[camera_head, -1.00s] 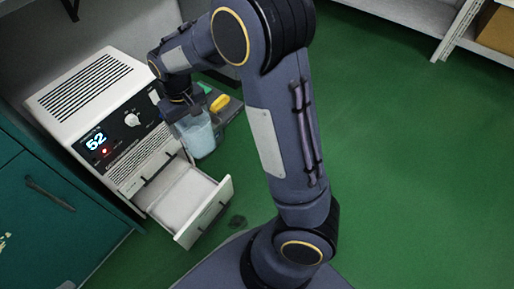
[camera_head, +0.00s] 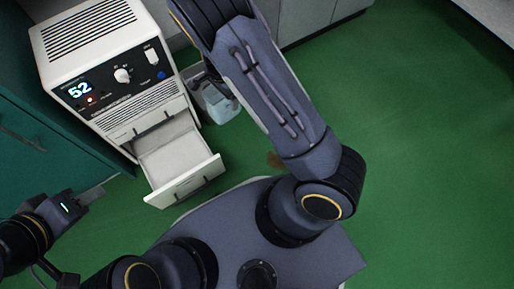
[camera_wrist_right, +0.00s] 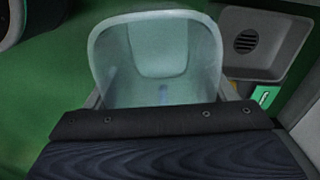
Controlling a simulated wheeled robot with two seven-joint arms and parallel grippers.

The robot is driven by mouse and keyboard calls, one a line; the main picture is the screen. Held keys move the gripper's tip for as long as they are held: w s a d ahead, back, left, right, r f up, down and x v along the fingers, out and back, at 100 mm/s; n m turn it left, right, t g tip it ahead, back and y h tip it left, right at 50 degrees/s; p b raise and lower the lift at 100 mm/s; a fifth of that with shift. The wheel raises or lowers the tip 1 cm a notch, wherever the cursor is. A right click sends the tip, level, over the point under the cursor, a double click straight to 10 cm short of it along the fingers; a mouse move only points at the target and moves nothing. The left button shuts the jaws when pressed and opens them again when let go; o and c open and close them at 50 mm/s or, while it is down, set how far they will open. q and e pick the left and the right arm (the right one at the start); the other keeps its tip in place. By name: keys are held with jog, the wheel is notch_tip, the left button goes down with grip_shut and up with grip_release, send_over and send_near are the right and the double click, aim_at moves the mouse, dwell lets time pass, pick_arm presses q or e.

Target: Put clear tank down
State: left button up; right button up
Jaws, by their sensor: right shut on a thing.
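The clear tank (camera_head: 218,104), a bluish see-through bin, is at the right of the white machine in the head view, partly hidden by my right arm. In the right wrist view the tank (camera_wrist_right: 155,60) shows its open top, above green floor. My right gripper (camera_wrist_right: 158,118) is shut on its near edge. Whether the tank's base touches the floor cannot be told. My left gripper (camera_head: 92,196) is at the lower left, apart from the tank; its finger gap is unclear.
The white machine (camera_head: 100,45) shows 52 and has its front drawer (camera_head: 187,183) pulled out. A grey basin with a round drain (camera_wrist_right: 275,45) lies beside the tank. Teal cabinets (camera_head: 45,150) stand at left. Green floor is clear at right.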

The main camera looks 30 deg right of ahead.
jog(key=s+d+f+m+b, duration=0.2)
jog(key=f+m, duration=0.4)
jog(key=f, duration=0.4)
jog(key=s+d+f+m+b, duration=0.2)
jog(key=s+d+f+m, duration=0.1)
jog(key=f+m, duration=0.4)
jog(key=s+d+f+m+b, duration=0.2)
jog(key=f+m, duration=0.4)
jog(key=f, duration=0.7)
jog(key=shift+s+d+f+m, duration=0.1)
jog(key=shift+s+d+m, duration=0.2)
jog(key=shift+s+d, duration=0.15)
jog(key=shift+b, duration=0.3)
jog(key=shift+f, duration=0.2)
jog(key=o, duration=1.1)
